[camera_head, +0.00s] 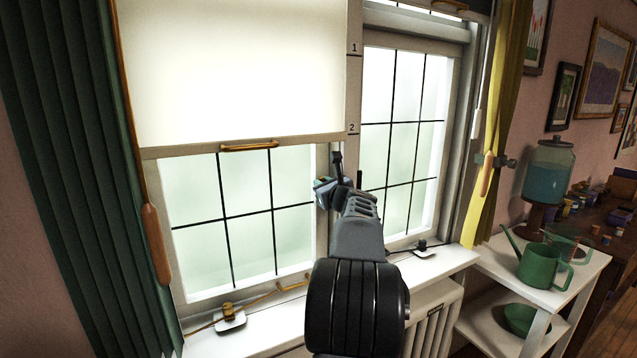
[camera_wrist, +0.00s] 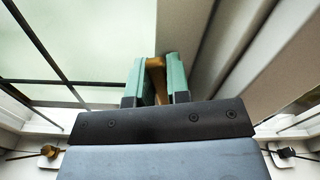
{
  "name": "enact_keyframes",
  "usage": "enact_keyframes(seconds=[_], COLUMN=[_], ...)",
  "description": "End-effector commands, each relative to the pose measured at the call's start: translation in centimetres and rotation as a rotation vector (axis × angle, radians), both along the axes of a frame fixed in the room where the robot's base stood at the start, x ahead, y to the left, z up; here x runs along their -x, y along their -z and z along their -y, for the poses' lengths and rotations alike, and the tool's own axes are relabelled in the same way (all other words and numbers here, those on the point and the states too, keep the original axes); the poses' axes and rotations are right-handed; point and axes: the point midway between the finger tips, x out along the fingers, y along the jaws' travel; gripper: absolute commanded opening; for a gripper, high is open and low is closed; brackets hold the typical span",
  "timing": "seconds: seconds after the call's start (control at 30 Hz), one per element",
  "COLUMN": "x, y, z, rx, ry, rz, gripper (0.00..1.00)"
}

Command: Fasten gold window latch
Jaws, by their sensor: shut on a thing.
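My gripper (camera_head: 326,190) is at the upright frame on the right side of the left window (camera_head: 245,220). In the wrist view, its two green fingers (camera_wrist: 157,80) are shut on a slim gold piece, the gold window latch (camera_wrist: 156,68). The latch's top shows between the fingertips, and its lower part is hidden by my gripper. The wrist view shows it close to the pale window frame (camera_wrist: 225,60); whether it is fully seated cannot be told. In the head view, my gripper and arm hide the latch.
A gold peg on a white plate (camera_head: 230,320) and a black peg on another plate (camera_head: 425,249) sit on the sill. A white blind (camera_head: 230,70) covers the upper left window. Curtains hang at both sides. A green watering can (camera_head: 545,268) stands on the right shelf.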

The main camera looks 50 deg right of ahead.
Motion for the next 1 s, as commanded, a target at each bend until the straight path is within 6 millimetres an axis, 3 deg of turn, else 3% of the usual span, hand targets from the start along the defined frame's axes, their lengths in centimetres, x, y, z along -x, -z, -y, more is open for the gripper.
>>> enact_keyframes(seconds=[0.33,0.87,0.9,1.0], x=[0.27,0.29,0.29,0.30], y=[-0.10,-0.02,-0.02,-0.04], z=[0.74,0.81,0.81,0.81], rx=[-0.110,-0.127,-0.127,-0.127], ry=[0.002,-0.001,-0.001,-0.001], rz=[0.041,0.048,0.048,0.048], gripper=[0.00,0.00,0.19,0.28])
